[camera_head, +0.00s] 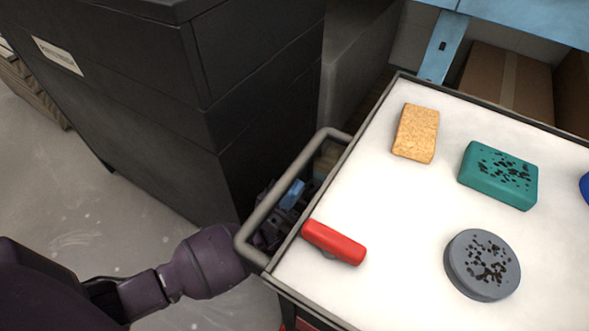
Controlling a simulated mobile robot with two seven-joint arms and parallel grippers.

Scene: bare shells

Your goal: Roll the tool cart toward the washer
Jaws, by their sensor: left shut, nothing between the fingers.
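The tool cart (380,297) fills the right side of the head view, with a white top and a dark raised rim. Its grey tubular handle (290,167) sticks out from the left end. My left arm comes in from the lower left, and my left gripper (290,196) is under and behind the handle, partly hidden by it. The fingers look shut with nothing visible between them; I cannot tell whether they touch the handle. My right gripper is not in view. I see no washer that I can identify.
On the cart top lie a red object (334,242), a tan sponge (416,133), a green speckled block (498,175) and a grey speckled disc (482,265). A dark cabinet (150,90) stands close left of the handle. A blue frame (442,45) and cardboard boxes (507,80) are behind. Grey floor shows at left.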

